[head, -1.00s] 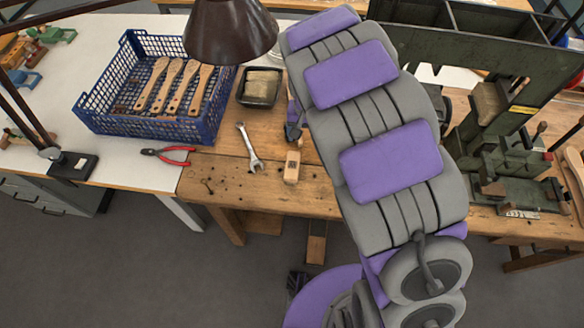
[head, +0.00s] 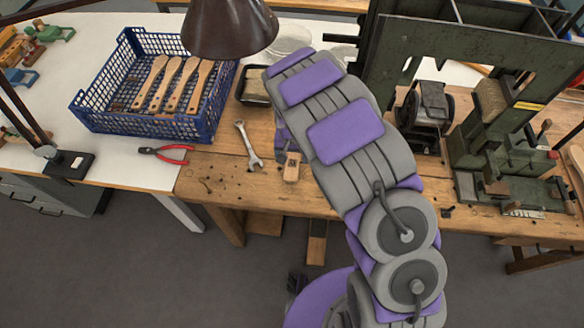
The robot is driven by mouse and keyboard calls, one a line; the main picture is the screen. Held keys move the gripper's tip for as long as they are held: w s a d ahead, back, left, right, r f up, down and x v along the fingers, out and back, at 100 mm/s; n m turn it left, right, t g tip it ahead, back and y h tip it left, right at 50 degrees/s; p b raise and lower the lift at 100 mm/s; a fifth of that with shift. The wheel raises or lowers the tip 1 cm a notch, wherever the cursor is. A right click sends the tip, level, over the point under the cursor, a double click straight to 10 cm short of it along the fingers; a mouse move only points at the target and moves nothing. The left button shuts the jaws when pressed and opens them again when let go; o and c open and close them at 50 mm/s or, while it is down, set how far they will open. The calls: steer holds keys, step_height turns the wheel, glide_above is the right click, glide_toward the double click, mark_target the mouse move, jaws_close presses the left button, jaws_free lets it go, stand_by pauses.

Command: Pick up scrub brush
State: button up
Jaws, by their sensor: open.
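A small pale wooden block (head: 291,174), which may be the scrub brush, lies on the wooden bench near its front edge. I see no bristles on it. My gripper (head: 289,156) is open and points down at the block's far end. Its purple and grey body shows at the left side of my arm. The far end of the block is partly hidden by the gripper. I cannot tell whether the fingers touch it. Several wooden-handled brushes (head: 173,84) lie in a blue crate (head: 143,122) at the left; their heads are hard to make out.
A wrench (head: 248,146) lies just left of the block, and red-handled pliers (head: 168,154) lie farther left. A dark tray (head: 254,92) stands behind. A brown lamp shade (head: 229,28) hangs above. A green machine (head: 500,150) fills the right of the bench.

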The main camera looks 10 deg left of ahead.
mark_target(292, 163)
steer(key=f, duration=0.2)
steer(key=f+b, duration=0.1)
steer(key=f, duration=0.3)
steer(key=shift+s+d+f+b, duration=0.1)
steer(key=shift+s+f+b, duration=0.1)
steer(key=shift+s+b, duration=0.1)
steer(key=shift+r, duration=0.1)
steer(key=shift+c, duration=0.2)
steer(key=c, duration=1.1)
